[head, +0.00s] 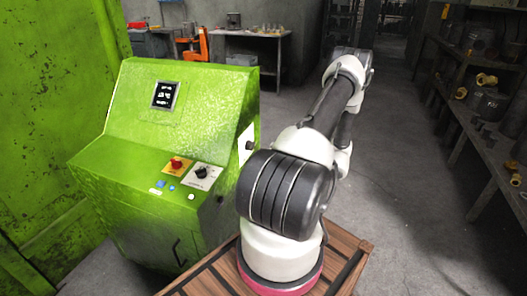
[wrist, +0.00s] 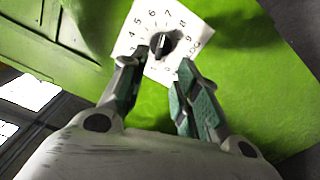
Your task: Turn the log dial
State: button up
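In the wrist view a black knob (wrist: 161,44) sits on a white plate (wrist: 183,22) marked with numbers and a word that looks like LOG. The plate is on a bright green surface. My gripper (wrist: 156,70) is open and empty, with the knob beyond and between its two fingertips. I cannot tell if a fingertip touches the plate. In the head view my gripper is not visible. There, a black knob on a white plate (head: 201,177) is on the green console's sloped top, and another white plate with a black knob (head: 249,145) is on its right side.
The green console (head: 190,95) has a small dark display (head: 165,95), a red knob on a yellow plate (head: 176,165) and small buttons. A green wall stands at left, a shelf with parts (head: 490,100) at right. The floor between is open.

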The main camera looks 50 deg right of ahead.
jog(key=shift+v, duration=1.75)
